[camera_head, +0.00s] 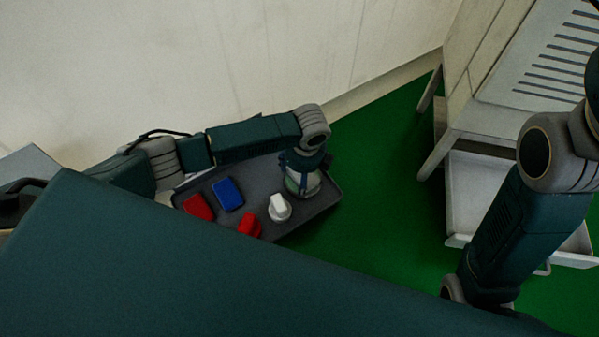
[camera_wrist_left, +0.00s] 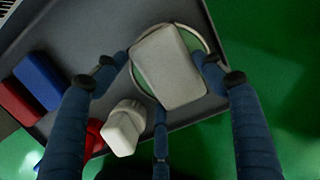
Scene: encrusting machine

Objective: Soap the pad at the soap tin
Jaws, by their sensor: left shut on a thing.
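My left gripper (camera_head: 303,170) points down over the right end of a dark tray. In the left wrist view its fingers are closed around a pale grey, rectangular pad (camera_wrist_left: 170,66). The pad lies over the round soap tin (camera_wrist_left: 205,40), which has a light rim and a green inside showing at the pad's edges. Whether the pad touches the soap cannot be told. In the head view the gripper hides most of the tin and the pad. My right arm comes down at the right, with its gripper out of sight.
The tray (camera_head: 328,199) also holds a red block (camera_head: 198,206), a blue block (camera_head: 228,194), a red knobbed piece (camera_head: 249,225) and a white knobbed piece (camera_head: 279,208). A pale machine (camera_head: 480,75) stands at the right. Green floor (camera_head: 385,185) lies between.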

